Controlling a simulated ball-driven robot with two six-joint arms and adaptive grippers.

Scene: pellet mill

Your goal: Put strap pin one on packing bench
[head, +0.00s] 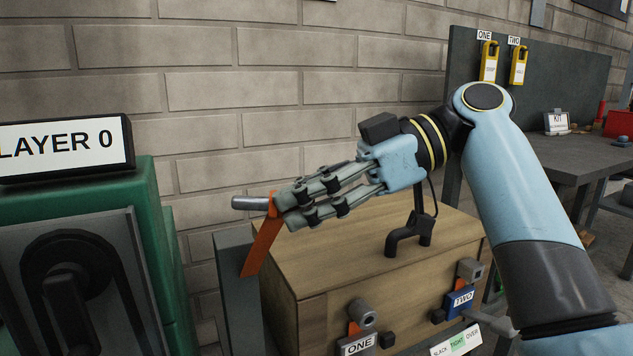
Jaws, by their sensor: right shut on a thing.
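My right gripper (281,209) is shut on a grey metal pin (250,203) with an orange strap (262,246) hanging below it. I take this as strap pin one, but no number shows on it. The gripper holds it above the left end of a wooden box (370,250). The pin's tip points left, and part of it is hidden by the fingers. A dark grey bench (575,160) stands at the far right, apart from the gripper; I take it as the packing bench. My left gripper is not in view.
The box front bears fittings labelled ONE (358,345) and TWO (462,300); a dark handle (408,238) stands on top. A green machine (160,240) marked LAYER 0 is at left. The bench carries a KIT sign (556,122) and a red bin (620,124). Yellow tags hang behind.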

